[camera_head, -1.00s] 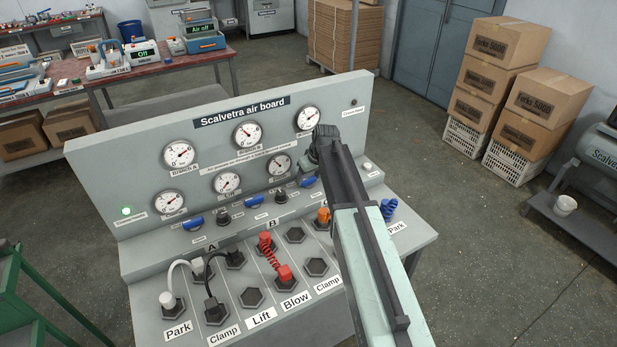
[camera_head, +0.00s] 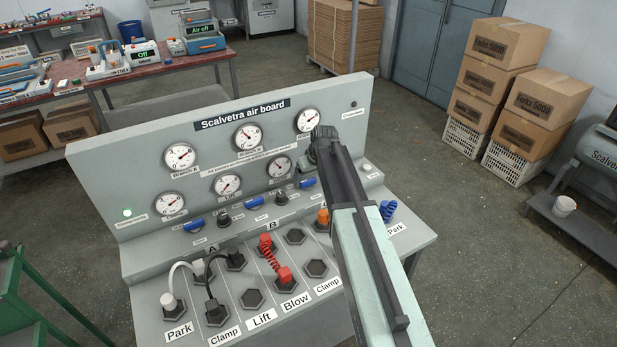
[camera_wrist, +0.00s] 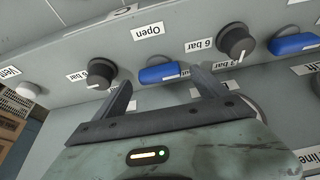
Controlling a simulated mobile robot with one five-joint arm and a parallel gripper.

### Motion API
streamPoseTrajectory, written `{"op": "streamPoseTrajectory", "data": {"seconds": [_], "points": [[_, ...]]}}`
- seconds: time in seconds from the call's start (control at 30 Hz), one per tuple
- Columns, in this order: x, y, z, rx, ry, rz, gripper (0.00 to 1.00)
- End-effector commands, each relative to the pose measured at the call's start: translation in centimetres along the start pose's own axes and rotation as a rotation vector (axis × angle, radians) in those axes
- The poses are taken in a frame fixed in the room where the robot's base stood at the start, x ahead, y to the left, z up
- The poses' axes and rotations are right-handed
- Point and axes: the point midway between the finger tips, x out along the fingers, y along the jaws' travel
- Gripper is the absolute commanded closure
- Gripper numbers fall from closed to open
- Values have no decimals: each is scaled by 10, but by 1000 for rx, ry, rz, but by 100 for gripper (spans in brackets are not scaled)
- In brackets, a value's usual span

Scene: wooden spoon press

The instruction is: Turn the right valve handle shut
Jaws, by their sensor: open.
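The right valve handle (camera_head: 307,183) is a blue bar on the sloped front of the grey air board, lying roughly sideways. In the wrist view, which is turned upside down, this blue handle (camera_wrist: 160,73) lies just beyond and between the two fingertips of my gripper (camera_wrist: 164,80). The fingers are spread, one near each end of the handle, and I cannot tell whether they touch it. An "Open" label (camera_wrist: 148,32) sits beside the handle. In the head view my arm hides the fingertips.
The middle blue handle (camera_wrist: 295,43) and black knobs (camera_wrist: 102,72) flank this spot. A white button (camera_wrist: 29,90) is at the left of the wrist view. Gauges (camera_head: 281,167) stand behind the handles. Hoses and sockets (camera_head: 317,268) fill the front of the board.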

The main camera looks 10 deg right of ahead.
Motion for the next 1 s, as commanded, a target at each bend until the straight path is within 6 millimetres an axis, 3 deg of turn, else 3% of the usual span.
{"op": "streamPoseTrajectory", "data": {"seconds": [0.03, 0.2, 0.33, 0.87, 0.93, 1.0], "points": [[-14, 0, -2, 0, 0, 0, 16], [-48, -1, -3, 0, 0, 0, 16], [-67, 0, -2, 0, 0, 0, 16], [-66, -6, -2, -7, 0, -3, 16], [-71, -19, 9, -19, -1, -6, 16], [-79, -34, 35, -28, -25, -4, 16]]}}
